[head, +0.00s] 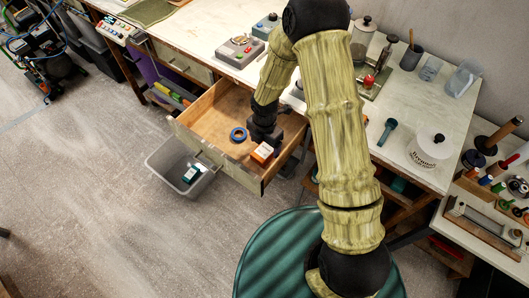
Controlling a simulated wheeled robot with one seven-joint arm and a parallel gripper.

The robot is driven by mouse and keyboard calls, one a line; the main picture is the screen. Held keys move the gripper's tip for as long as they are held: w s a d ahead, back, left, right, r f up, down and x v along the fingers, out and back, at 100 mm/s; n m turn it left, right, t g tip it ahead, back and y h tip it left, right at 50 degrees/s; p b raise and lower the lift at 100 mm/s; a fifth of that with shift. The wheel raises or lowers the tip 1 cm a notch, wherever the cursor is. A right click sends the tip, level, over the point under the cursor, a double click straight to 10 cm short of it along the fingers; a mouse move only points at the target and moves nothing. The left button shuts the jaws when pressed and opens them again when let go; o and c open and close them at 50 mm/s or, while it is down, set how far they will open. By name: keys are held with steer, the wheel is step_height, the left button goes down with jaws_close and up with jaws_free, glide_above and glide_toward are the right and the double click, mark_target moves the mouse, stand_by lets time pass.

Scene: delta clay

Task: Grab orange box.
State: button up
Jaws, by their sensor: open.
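The orange box (262,153) is small, with a white face, and lies in the open wooden drawer (205,110) near its front right corner. My gripper (268,140) is inside the drawer, pointing down, right above and against the box in the picture. Its fingers are dark and small here, and I cannot tell whether they touch the box. A blue ring of tape (238,134) lies in the drawer just left of the gripper.
The worktop (205,35) above holds devices, jars and a white round container (430,147). Open floor lies to the left.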

mark_target(264, 150)
steer(key=shift+f, duration=0.2)
steer(key=shift+w+f, duration=0.1)
steer(key=shift+w+f+p, duration=0.15)
steer(key=shift+f+p, duration=0.1)
steer(key=shift+f, duration=1.05)
steer(key=shift+w+f+p, duration=0.15)
steer(key=shift+f+p, duration=0.05)
steer(key=shift+f, duration=1.05)
steer(key=c, duration=1.2)
steer(key=shift+r, duration=0.15)
step_height(264, 150, up, 10)
steer(key=shift+f, duration=0.1)
